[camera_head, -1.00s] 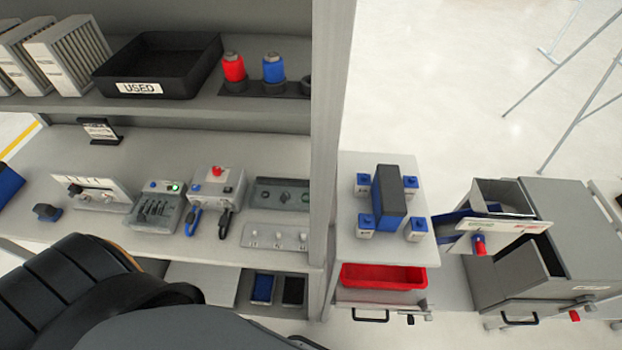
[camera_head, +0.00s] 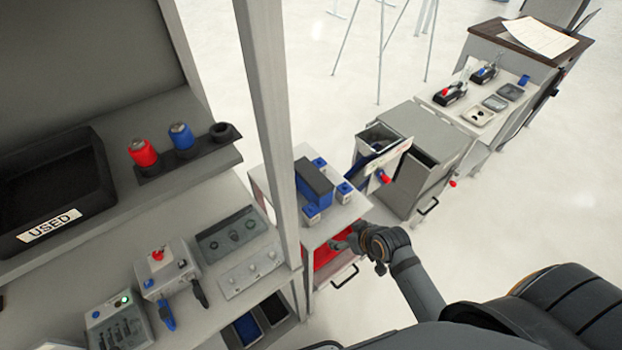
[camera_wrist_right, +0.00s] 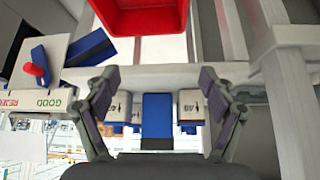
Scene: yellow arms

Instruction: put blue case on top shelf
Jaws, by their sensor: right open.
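A blue case (camera_head: 315,184) with a dark top stands on the small side table (camera_head: 346,212), among several small white and blue blocks (camera_head: 343,191). In the right wrist view the blue case (camera_wrist_right: 157,122) shows beyond the table edge, between the two fingers, with white blocks on both sides. My right gripper (camera_head: 358,243) is open and empty, in front of the side table near the red bin and apart from the case. It also shows in the right wrist view (camera_wrist_right: 163,92). The top shelf (camera_head: 120,217) is at the left. My left gripper is out of view.
On the top shelf are a black USED tray (camera_head: 85,205) and red (camera_head: 143,153) and blue (camera_head: 182,138) cylinders in a holder. A grey post (camera_head: 270,120) stands between shelf and side table. A red bin (camera_head: 330,256) sits under the tabletop. A grey cabinet (camera_head: 420,150) stands to the right.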

